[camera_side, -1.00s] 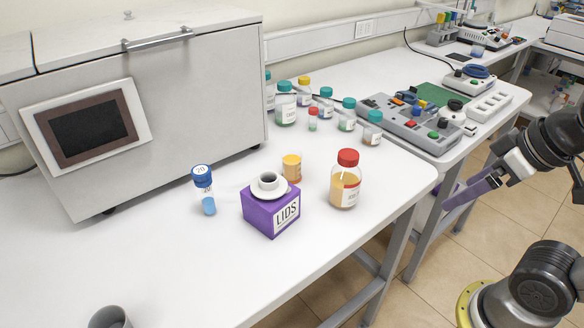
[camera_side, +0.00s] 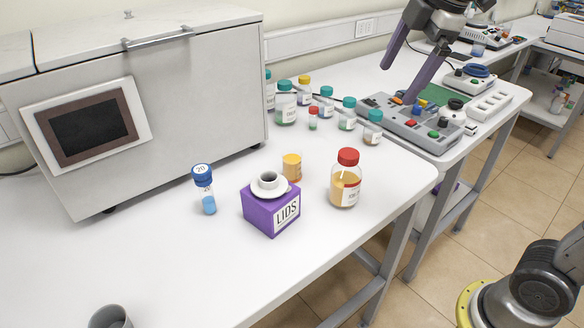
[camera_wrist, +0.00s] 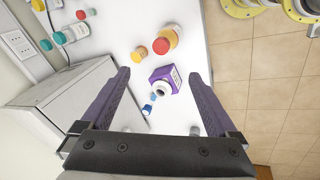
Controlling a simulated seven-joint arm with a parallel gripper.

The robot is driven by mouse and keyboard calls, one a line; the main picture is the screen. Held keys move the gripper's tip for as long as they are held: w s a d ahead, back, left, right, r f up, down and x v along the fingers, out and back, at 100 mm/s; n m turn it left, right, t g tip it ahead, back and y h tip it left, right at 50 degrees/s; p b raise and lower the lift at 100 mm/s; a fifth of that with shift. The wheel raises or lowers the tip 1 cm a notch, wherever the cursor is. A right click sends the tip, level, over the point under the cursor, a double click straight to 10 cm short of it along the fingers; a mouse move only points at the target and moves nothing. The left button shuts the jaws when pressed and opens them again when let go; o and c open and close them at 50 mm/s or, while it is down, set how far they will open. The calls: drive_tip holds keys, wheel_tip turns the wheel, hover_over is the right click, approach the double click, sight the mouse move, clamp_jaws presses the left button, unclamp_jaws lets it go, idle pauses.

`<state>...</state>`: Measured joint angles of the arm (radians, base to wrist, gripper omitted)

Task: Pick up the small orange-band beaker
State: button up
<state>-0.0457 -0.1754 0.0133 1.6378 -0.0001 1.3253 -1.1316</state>
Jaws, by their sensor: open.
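The small orange-band beaker (camera_side: 292,166) stands upright on the white table in the side view, behind the purple LIDS box (camera_side: 271,207) and left of the red-capped bottle (camera_side: 345,180). In the wrist view the beaker (camera_wrist: 139,54) shows ahead, between the bottle (camera_wrist: 165,40) and the table's left part. My gripper (camera_side: 391,84) is open and empty, with two purple fingers high at the upper right of the side view, well apart from the beaker.
A blue-capped vial (camera_side: 205,190) stands left of the box. Several capped bottles (camera_side: 286,104) stand behind the beaker. A large grey machine (camera_side: 150,110) is at the left. A grey cup (camera_side: 108,318) is at the front. The table's front left is clear.

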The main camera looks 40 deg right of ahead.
drive_tip(key=w+a+f+n+g, duration=0.1)
drive_tip(key=w+a+f+n, duration=0.15)
drive_tip(key=w, duration=0.85)
drive_tip(key=n+g, duration=0.2)
drive_tip(key=n, duration=0.1)
hover_over(292, 164)
drive_tip(key=w+d, duration=0.2)
wheel_tip(292, 164, down, 11)
drive_tip(key=shift+m+g, duration=0.25)
drive_tip(key=shift+g, duration=0.25)
drive_tip(key=f, duration=1)
drive_tip(key=shift+s+a+f, duration=0.1)
drive_tip(key=shift+s+a, duration=0.05)
drive_tip(key=shift+a, duration=0.25)
drive_tip(key=shift+d+f, duration=0.15)
drive_tip(key=shift+f, duration=2.8)
drive_tip(key=shift+r, duration=0.1)
clamp_jaws()
